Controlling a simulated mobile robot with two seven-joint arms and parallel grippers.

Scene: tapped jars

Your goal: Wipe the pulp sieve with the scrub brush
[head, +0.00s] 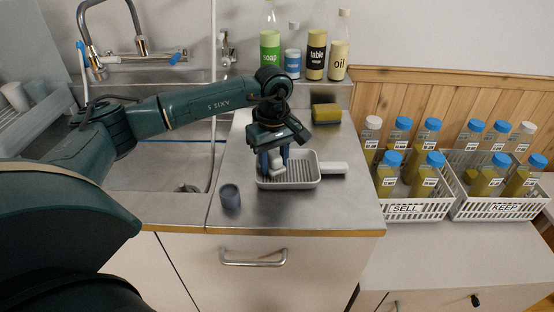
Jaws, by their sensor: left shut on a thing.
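The pulp sieve (308,181) is a pale, ribbed, shallow tray with a handle pointing right. It lies on the steel counter in the head view. My left gripper (275,160) is above the sieve's left part, pointing down. Its blue fingers are shut on a small pale thing, which looks like the scrub brush (278,171). The brush's lower end is over or on the sieve's ribs; I cannot tell if it touches. The gripper hides part of the brush and of the sieve's left end. My right gripper is not in view.
A grey cup (230,196) stands left of the sieve near the counter's front edge. Several bottles stand on the back ledge. The SELL crate (408,209) and KEEP crate (500,208) hold jars at right. The sink is at left.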

